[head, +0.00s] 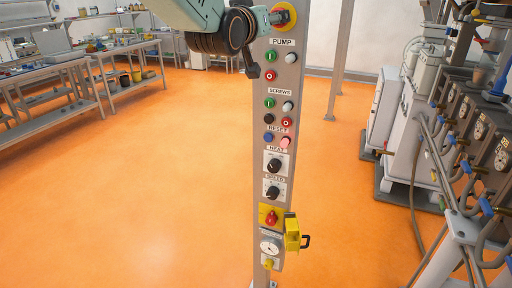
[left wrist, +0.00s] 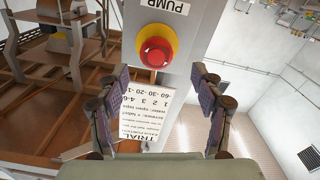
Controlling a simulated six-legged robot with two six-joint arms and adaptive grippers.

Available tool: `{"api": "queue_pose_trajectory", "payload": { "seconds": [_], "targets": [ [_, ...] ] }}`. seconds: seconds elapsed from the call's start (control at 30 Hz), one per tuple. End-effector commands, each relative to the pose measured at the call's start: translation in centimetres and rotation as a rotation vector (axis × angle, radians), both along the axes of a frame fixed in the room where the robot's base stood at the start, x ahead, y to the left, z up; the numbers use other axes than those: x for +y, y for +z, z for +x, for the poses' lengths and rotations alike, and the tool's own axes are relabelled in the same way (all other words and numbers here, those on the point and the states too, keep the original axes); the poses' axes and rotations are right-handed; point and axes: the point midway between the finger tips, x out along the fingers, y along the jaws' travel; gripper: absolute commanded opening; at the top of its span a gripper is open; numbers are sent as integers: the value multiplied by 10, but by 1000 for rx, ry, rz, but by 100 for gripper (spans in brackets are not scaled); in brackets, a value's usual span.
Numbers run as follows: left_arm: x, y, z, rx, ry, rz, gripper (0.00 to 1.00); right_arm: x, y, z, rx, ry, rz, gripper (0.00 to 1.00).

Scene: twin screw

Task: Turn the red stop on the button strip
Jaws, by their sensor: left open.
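The red stop is a round red mushroom button on a yellow collar, at the top of the button strip above the PUMP label. In the left wrist view the red stop (left wrist: 156,52) sits just beyond the fingertips, between the two fingers in the picture. In the head view the red stop (head: 287,13) is partly hidden by my gripper. My left gripper (left wrist: 158,76) is open and empty, with its fingers spread to either side. The grey button strip (head: 262,150) stands upright in the middle of the head view. My right gripper is not in view.
Lower on the strip are several coloured buttons, black dials, a red rotary switch (head: 271,217) on yellow and a yellow lock piece (head: 292,232). Machinery (head: 400,130) stands at right and workbenches (head: 130,75) at back left. The orange floor between is clear.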

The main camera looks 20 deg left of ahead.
Motion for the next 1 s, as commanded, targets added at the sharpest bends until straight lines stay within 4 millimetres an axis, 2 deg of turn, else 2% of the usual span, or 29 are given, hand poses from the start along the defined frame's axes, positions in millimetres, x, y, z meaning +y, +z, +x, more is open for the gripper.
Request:
{"api": "queue_pose_trajectory", "payload": {
  "seconds": [0.1,0.47,1.0],
  "targets": [
    [0,-5,-19,4,0,1,67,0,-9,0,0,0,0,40],
    [1,-69,-15,93,1,12,67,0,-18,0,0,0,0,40],
    [2,-160,-22,223,1,27,67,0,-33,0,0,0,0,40]
  ]
}}
